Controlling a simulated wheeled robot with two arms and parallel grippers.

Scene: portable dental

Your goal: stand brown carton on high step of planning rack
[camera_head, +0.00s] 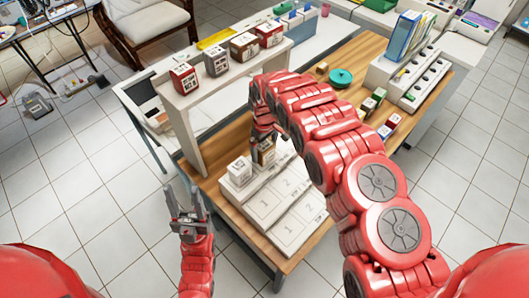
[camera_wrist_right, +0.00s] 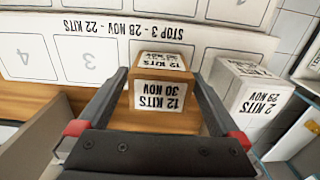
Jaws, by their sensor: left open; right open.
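The brown carton (camera_wrist_right: 163,95), labelled 12 KITS 30 NOV, stands between the spread fingers of my right gripper (camera_wrist_right: 160,76) in the right wrist view. The fingers lie on either side of it; contact is not clear. In the head view the carton (camera_head: 265,154) shows below my right gripper (camera_head: 262,128), partly covered by it. The white stepped planning rack (camera_head: 262,205) has numbered cells and a printed edge. My left gripper (camera_head: 188,212) is open and empty, left of the table.
A white carton (camera_wrist_right: 247,90), labelled 2 KITS 29 NOV, stands close beside the brown one. A raised white shelf (camera_head: 190,118) holds several cartons, including another dark brown one (camera_head: 244,47). A green round item (camera_head: 340,78) and small boxes are on the wooden table to the right.

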